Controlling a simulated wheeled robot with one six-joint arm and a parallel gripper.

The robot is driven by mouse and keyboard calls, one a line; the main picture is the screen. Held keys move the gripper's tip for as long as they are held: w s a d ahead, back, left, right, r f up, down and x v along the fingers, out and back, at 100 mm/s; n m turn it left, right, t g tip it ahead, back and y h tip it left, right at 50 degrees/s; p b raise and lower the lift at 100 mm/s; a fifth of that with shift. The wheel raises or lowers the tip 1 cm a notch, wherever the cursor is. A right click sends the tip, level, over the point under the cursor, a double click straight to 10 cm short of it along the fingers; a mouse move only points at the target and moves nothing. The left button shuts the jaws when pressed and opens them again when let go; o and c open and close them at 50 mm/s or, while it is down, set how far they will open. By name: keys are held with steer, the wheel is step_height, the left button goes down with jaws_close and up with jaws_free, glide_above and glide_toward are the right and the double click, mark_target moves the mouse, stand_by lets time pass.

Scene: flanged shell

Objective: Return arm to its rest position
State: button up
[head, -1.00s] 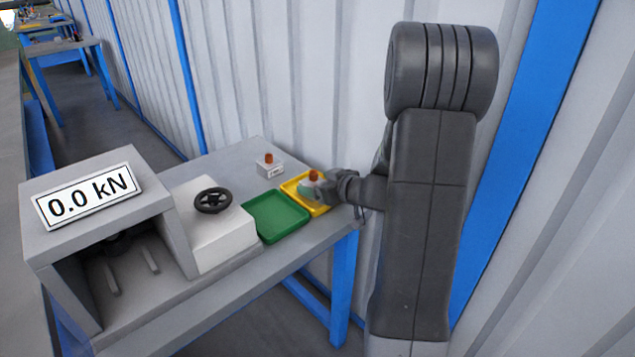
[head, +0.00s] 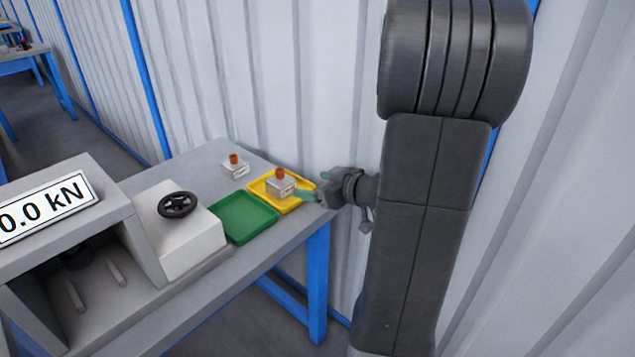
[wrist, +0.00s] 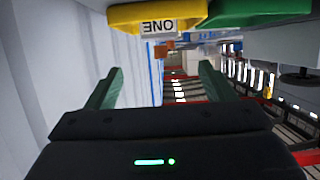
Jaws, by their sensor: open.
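My gripper (head: 318,196) is at the right end of the workbench, beside the yellow tray (head: 290,207). Its green fingers are apart with nothing between them, as the wrist view (wrist: 157,88) also shows. A grey labelled block with an orange-brown top (head: 280,186) sits in the yellow tray, clear of the fingers. In the wrist view the yellow tray (wrist: 150,12) is at the top, with a label reading "ONE" upside down below its edge. My arm stands large at the right of the head view.
A green tray (head: 243,219) lies left of the yellow one. A second labelled block (head: 236,168) stands behind on the workbench (head: 185,163). A white box with a black handwheel (head: 178,205) and a machine reading "0.0 kN" (head: 50,207) stand left. A corrugated wall (head: 290,80) runs behind.

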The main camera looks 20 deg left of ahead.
mark_target(282, 174)
steer(key=shift+a, duration=0.1)
steer(key=x, duration=1.2)
steer(key=shift+f, duration=0.25)
step_height(282, 174, up, 2)
steer(key=shift+p, duration=0.4)
steer(key=shift+r, duration=0.3)
